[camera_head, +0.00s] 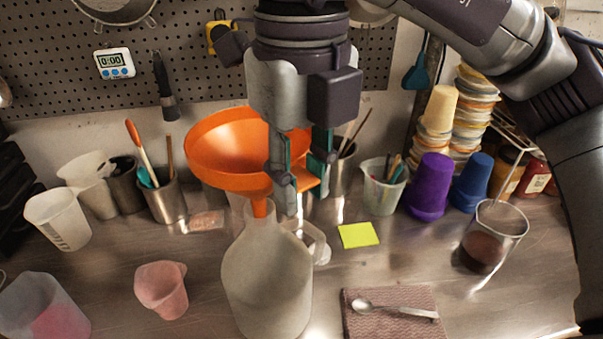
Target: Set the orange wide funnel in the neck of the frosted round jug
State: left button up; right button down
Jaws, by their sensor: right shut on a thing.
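The orange wide funnel (225,150) is upright, slightly tilted in the picture, with its spout pointing down. My right gripper (303,190) is shut on the funnel's flat tab at the right of its rim. The frosted round jug (267,285) stands on the metal counter below, with its handle to the right. The spout shows right at the jug's mouth, and its lower end is hidden. I cannot tell whether the spout is inside the neck or just above or behind it. My left gripper is not in view.
A yellow note (358,235) and a cloth with a spoon (390,318) lie right of the jug. A pink cup (162,290) stands left. Steel tool cups (167,200) and purple (429,190) and blue cups (471,182) stand behind. A glass beaker (490,238) stands right.

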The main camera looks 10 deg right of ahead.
dwell(0.4)
jog(key=shift+f+b, duration=0.9)
jog(key=shift+f, duration=0.1)
jog(key=shift+f+b, duration=0.3)
jog(key=shift+b, duration=0.15)
jog(key=c, duration=0.8)
grip_release()
jog(key=shift+c, duration=0.2)
notch_tip(320, 180, up, 12)
